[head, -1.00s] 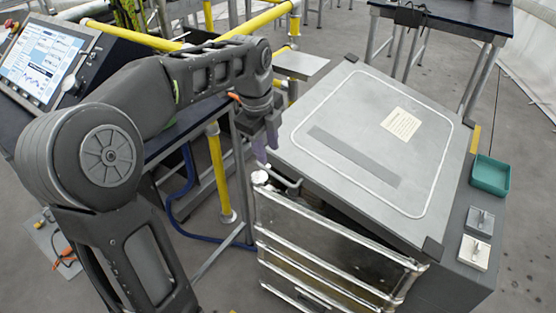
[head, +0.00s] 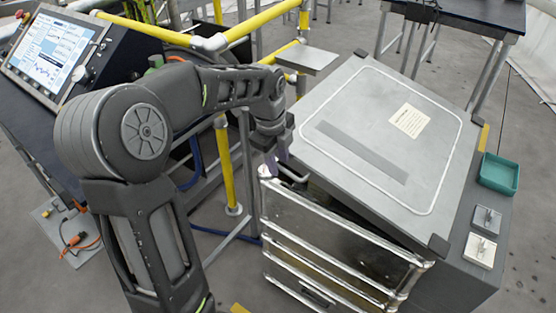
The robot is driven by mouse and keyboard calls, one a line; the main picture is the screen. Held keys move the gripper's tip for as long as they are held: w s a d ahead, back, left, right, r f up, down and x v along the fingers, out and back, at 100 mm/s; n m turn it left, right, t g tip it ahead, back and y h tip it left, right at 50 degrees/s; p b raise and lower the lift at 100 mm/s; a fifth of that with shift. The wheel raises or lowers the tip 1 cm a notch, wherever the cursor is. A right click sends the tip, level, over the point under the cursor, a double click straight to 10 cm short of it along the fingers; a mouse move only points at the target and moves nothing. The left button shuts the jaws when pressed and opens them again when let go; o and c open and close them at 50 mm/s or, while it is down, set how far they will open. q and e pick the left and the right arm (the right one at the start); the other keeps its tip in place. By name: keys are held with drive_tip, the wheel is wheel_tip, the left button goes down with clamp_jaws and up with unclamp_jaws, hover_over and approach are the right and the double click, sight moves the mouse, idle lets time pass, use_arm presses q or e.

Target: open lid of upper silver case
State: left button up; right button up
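The upper silver case (head: 330,226) stands right of centre, its shiny metal front facing me. Its wide grey lid (head: 365,105) has a white outline, a darker strip and a cream label. A dark wedge-shaped gap shows between the lid's front edge and the metal front, so the lid looks tilted up. A small bar handle (head: 294,177) sits at the near left corner. My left gripper (head: 276,163) points down beside that corner, close to the handle. I cannot tell if it touches it, or whether its fingers are apart. My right gripper is out of view.
Yellow railings (head: 262,27) and a console screen (head: 50,50) stand at the left. A dark table (head: 470,12) is behind.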

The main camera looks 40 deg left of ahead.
use_arm(q)
drive_tip(key=shift+f, duration=0.1)
drive_tip(key=shift+c, duration=0.3)
drive_tip(key=c, duration=0.6)
clamp_jaws()
drive_tip(key=shift+w, duration=0.15)
idle(0.4)
